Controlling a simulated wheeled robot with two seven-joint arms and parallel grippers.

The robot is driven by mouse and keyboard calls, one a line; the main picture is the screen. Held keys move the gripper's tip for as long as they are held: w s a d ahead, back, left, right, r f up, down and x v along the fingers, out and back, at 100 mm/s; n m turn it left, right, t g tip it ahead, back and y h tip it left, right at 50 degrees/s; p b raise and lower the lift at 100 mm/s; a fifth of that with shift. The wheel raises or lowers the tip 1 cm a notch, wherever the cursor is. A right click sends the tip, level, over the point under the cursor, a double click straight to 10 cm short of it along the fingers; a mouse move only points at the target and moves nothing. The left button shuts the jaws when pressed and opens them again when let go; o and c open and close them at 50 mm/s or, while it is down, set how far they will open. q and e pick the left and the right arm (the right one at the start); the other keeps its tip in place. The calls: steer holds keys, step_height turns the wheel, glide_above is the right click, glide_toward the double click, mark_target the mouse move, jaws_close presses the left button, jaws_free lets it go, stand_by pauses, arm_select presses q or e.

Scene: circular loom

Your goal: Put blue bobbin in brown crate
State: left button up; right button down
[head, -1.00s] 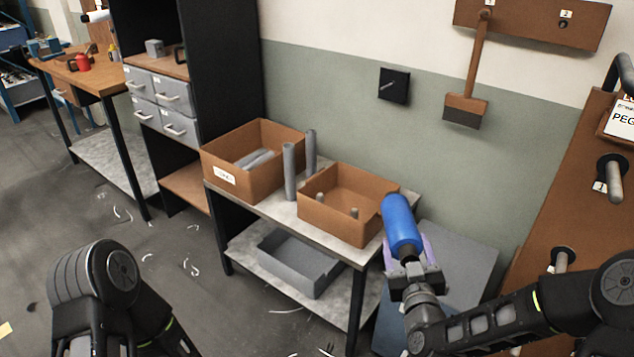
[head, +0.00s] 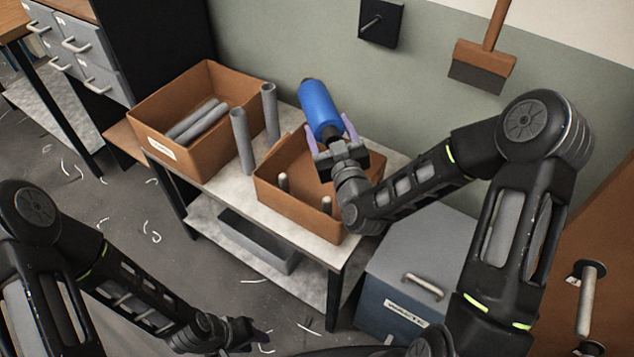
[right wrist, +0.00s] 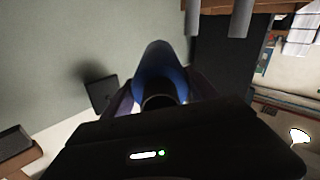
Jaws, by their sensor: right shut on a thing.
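The blue bobbin (head: 319,106) is held tilted in my right gripper (head: 331,134), above the back of the right-hand brown crate (head: 284,206). That crate is open and has short grey pegs standing in it; my gripper and arm hide part of its inside. The bobbin also shows in the right wrist view (right wrist: 160,62), dark and between the fingers. A second brown crate (head: 214,152), with a label, stands to the left and holds grey tubes. My left gripper (head: 250,335) is low at the bottom of the head view, away from both crates; its jaws are unclear.
Both crates stand on a light-topped table (head: 210,190). Two upright grey tubes (head: 242,142) stand between them. A grey tray (head: 260,245) is on the lower shelf. A blue-grey chest (head: 420,265) stands right of the table. The wall is close behind.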

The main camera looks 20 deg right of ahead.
steer(key=shift+r, duration=0.15)
steer(key=y+b, duration=0.1)
steer(key=b, duration=0.2)
steer(key=d+f+n+y+b, duration=0.1)
steer(key=b, duration=0.1)
steer(key=d+n+y+b, duration=0.1)
steer(key=b, duration=0.2)
steer(key=shift+s+f+b, duration=0.15)
steer(key=shift+s+b, duration=0.05)
steer(key=shift+b, duration=0.15)
steer(key=s+d+y+b, duration=0.1)
steer(key=b, duration=0.1)
steer(key=s+d+f+n+y+b, duration=0.1)
steer(key=b, duration=0.2)
steer(key=s+d+n+y+b, duration=0.1)
steer(key=b, duration=0.2)
steer(key=shift+s+d+f+g, duration=0.15)
steer(key=shift+s+f+g, duration=0.1)
steer(key=shift+s+g, duration=0.05)
step_height(320, 180, down, 6)
steer(key=b, duration=0.1)
steer(key=shift+f, duration=0.15)
